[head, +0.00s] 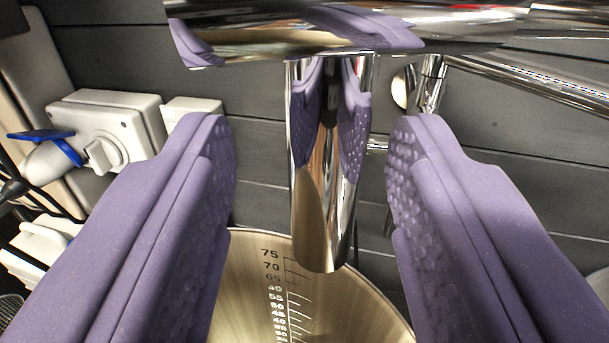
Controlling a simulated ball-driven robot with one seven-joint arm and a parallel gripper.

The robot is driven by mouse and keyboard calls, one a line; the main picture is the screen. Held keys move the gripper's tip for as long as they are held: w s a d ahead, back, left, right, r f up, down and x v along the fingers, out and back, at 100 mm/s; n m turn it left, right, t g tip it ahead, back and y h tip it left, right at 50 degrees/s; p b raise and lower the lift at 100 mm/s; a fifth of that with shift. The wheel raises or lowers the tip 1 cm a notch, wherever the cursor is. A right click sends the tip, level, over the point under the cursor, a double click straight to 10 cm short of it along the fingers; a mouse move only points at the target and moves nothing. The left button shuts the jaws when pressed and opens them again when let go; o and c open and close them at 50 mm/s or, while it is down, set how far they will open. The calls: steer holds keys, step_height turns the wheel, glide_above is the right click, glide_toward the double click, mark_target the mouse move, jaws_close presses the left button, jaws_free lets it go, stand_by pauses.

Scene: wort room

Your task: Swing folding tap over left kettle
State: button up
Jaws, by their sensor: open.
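The folding tap is a polished chrome pipe; its spout (325,190) hangs straight down in the middle of the head view, below a horizontal chrome arm (300,40) across the top. My gripper (310,140) is open, with one purple textured finger on each side of the spout and a clear gap on both sides. The fingers are mirrored in the chrome. A steel kettle (255,310) with volume marks inside shows below; the spout's lower end overlaps its opening in the picture. Whether this is the left kettle, I cannot tell.
A white socket box (110,125) with a blue-collared plug (45,150) is on the dark plank wall (500,130) at left. A chrome pipe (530,80) runs to the right. A pale rounded edge (598,285) shows at far right.

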steer(key=shift+s+a, duration=0.15)
steer(key=shift+s, duration=0.85)
steer(key=shift+s+a, duration=0.1)
steer(key=shift+s, duration=0.85)
steer(key=shift+w+r, duration=0.1)
steer(key=shift+r, duration=0.2)
steer(key=s+r+g, duration=0.1)
steer(key=s+r, duration=0.3)
steer(key=r, duration=0.3)
steer(key=s+a+r+y, duration=0.1)
steer(key=s+r, duration=0.3)
steer(key=r, duration=0.4)
steer(key=s+r+n+g, duration=0.1)
steer(key=s+r, duration=0.3)
steer(key=r, duration=0.4)
steer(key=shift+s+a+g+y, duration=0.15)
steer(key=shift+a+g+y, duration=0.15)
steer(key=shift+a+y, duration=0.1)
steer(key=shift+d, duration=0.1)
